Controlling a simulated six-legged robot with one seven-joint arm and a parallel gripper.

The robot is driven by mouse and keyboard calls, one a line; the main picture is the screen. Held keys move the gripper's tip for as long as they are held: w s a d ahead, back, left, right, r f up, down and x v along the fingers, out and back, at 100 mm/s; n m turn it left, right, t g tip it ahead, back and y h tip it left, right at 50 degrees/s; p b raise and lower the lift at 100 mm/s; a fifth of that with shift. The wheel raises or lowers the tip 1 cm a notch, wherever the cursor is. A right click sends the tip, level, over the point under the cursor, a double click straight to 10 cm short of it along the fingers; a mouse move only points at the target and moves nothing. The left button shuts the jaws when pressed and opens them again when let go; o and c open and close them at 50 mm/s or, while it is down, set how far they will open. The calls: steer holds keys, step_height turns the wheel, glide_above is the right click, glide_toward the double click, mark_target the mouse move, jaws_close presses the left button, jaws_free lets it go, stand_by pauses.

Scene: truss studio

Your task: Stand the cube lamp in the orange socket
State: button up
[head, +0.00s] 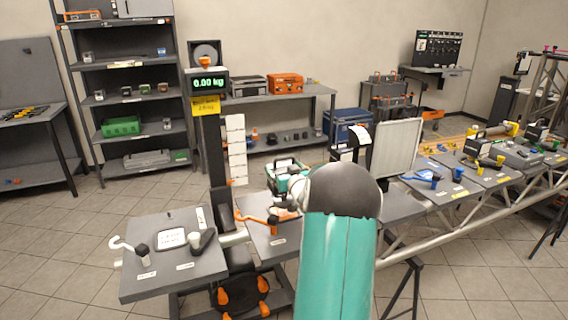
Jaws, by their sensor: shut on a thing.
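My arm's teal link and dark, rounded joint fill the lower middle of the head view and hide much of what lies beyond. A small white and dark part showing left of the joint seems to be my gripper (286,209); its fingertips are too small to make out. It is over or beside a grey panel (262,242). An orange curved fitting (252,219) with a dark block at its right end lies on that panel; it looks like the orange socket. I cannot make out the cube lamp; whatever is in my jaws is hidden.
A grey panel (150,285) with a white hook stands at left. A post carries a scale display (209,84) reading 0.00 kg. A white truss (480,215) with several grey panels runs right. Shelves (125,60) and a bench (310,97) stand behind. Tiled floor (60,250) is clear at left.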

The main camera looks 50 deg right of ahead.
steer(key=shift+w+f, duration=0.1)
steer(key=shift+f, duration=1.9)
steer(key=shift+a, duration=0.1)
steer(key=o, duration=1.6)
steer(key=shift+f, duration=0.15)
steer(key=v, duration=1.4)
